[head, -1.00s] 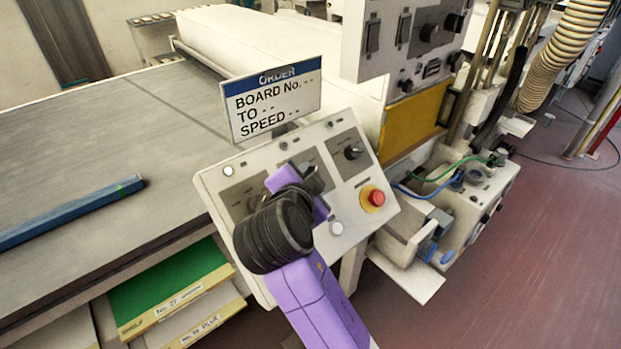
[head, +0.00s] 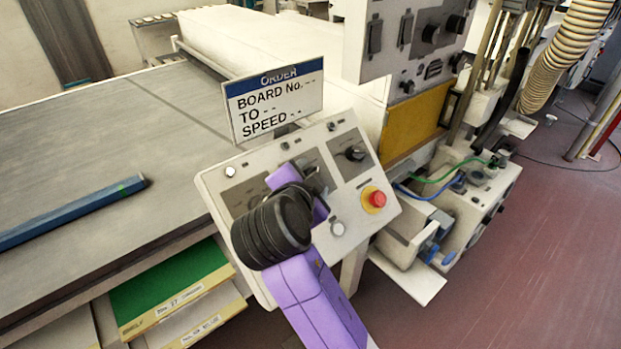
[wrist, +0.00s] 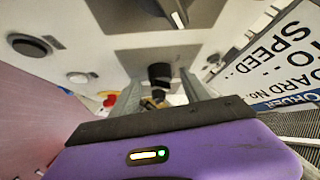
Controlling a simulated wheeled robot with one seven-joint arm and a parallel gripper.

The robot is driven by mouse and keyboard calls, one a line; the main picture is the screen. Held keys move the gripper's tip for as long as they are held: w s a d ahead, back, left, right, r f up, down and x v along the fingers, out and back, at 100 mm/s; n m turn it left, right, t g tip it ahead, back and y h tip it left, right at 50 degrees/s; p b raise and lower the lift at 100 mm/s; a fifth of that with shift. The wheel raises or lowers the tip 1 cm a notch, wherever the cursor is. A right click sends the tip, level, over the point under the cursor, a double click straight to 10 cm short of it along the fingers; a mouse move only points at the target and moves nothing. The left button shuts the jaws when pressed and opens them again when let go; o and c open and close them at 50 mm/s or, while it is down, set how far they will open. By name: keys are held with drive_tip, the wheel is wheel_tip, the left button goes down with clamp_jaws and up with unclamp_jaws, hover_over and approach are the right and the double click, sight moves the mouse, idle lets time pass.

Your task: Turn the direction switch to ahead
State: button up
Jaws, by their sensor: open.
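The sloping control panel (head: 380,222) carries several controls on dark plates. Their labels are too small to read, so I cannot tell by name which is the direction switch. My gripper (head: 316,180) is over the panel's middle plate and hides most of it. In the wrist view my gripper (wrist: 161,84) is open, with a black knob (wrist: 160,73) showing between its two fingers. I cannot tell whether they touch it. Another switch with a bar handle (wrist: 177,14) shows at the top of the wrist view. A black knob (head: 355,153) sits on the right plate.
A red emergency stop button (head: 377,199) and a pale button (head: 338,228) are right of my gripper. An order sign (head: 274,102) stands behind the panel. A conveyor bed (head: 120,130) with a blue bar (head: 70,211) lies left. Open floor (head: 520,270) is right.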

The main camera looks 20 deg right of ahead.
drive_tip(key=b+v, duration=0.1)
drive_tip(key=v, duration=0.6)
drive_tip(key=shift+s+a+r, duration=0.15)
drive_tip(key=shift+s+a, duration=0.05)
drive_tip(key=shift+s, duration=0.15)
